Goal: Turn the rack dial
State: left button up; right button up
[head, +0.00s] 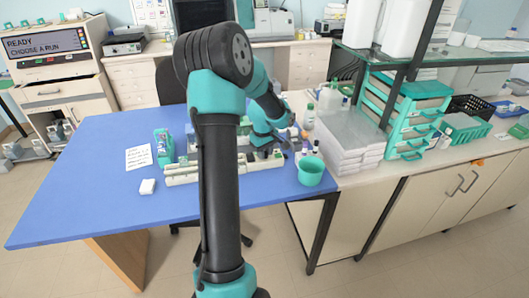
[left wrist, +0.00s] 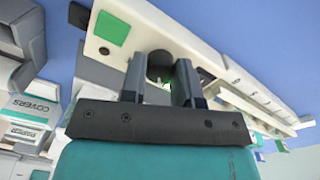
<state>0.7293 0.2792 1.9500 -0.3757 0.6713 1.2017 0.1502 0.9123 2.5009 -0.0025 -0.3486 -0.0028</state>
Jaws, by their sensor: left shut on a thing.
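In the head view my left gripper (head: 268,151) is low at the rack's right part, and my arm hides the rack's middle. The right gripper is in neither view.
A teal cup (head: 311,174) stands at the table's right edge, near several small bottles. A teal box (head: 164,148), a paper note (head: 138,158) and a white block (head: 147,187) are on the left. The table's front left (head: 90,215) is clear.

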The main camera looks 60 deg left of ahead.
pick_arm(q)
jog(key=shift+n, duration=1.6)
jog(key=o, duration=0.9)
jog(key=shift+r, duration=0.15)
jog(key=r, duration=1.7)
jog(key=shift+s+d, duration=0.2)
jog(key=shift+s, duration=0.15)
